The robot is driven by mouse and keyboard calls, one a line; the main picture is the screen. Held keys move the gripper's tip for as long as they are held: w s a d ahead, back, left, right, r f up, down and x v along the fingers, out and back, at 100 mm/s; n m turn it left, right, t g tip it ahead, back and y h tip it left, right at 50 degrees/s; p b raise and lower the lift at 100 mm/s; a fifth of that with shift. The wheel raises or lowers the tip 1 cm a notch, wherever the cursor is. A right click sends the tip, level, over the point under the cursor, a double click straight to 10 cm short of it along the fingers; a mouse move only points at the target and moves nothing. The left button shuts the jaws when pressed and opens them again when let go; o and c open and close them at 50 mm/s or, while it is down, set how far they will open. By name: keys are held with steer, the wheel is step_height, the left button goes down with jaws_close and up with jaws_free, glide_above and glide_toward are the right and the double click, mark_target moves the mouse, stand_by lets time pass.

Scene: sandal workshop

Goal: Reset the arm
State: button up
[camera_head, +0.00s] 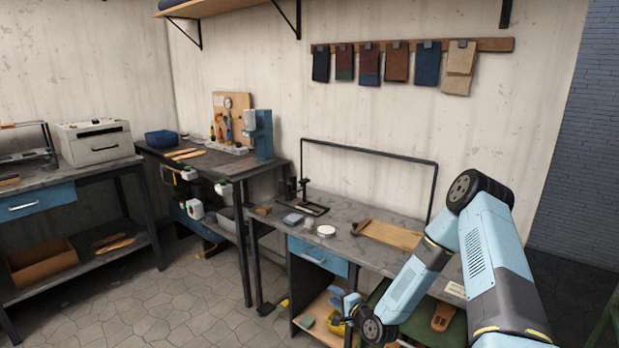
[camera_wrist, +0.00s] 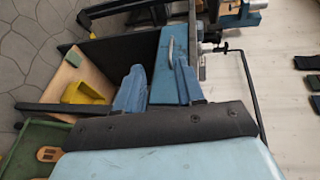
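My arm reaches in from the right in the head view and bends down in front of the middle workbench (camera_head: 345,232). My gripper (camera_head: 346,305) is low, in front of the bench's open lower shelf and below its blue drawer (camera_head: 318,256). In the wrist view the two blue fingers of my gripper (camera_wrist: 158,84) stand apart, with nothing visible between them. The gripper is open and empty. The blue drawer front (camera_wrist: 168,62) shows behind the fingers. Part of the gripper is hidden by the wrist in the head view.
A yellow object (camera_wrist: 85,91) and a small green block (camera_wrist: 75,58) lie on the lower shelf. A green surface with a wooden piece (camera_head: 442,317) is beside my forearm. A wooden board (camera_head: 390,234) lies on the benchtop. Floor (camera_head: 165,308) at left is clear.

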steer(key=s+d+r+n+g+h, duration=0.2)
steer(key=d+r+n+h, duration=0.15)
steer(key=r, duration=0.75)
steer(key=s+d+r+n+g+h, duration=0.1)
steer(key=s+d+r+n+h, duration=0.3)
steer(key=r, duration=0.6)
steer(key=s+d+r+n+g, duration=0.15)
steer(key=d+r, duration=0.35)
steer(key=r, duration=0.6)
steer(key=s+r+n+g, duration=0.1)
steer(key=s+r, duration=0.4)
steer(key=s, duration=0.5)
steer(key=s+d+r+g, duration=0.1)
steer(key=s+r, duration=0.4)
steer(key=s, duration=0.5)
steer(key=s+d+r+n+g+h, duration=0.1)
steer(key=s+r, duration=0.4)
steer(key=s, duration=0.5)
steer(key=shift+s+r+n, duration=0.3)
steer(key=shift+d, duration=0.1)
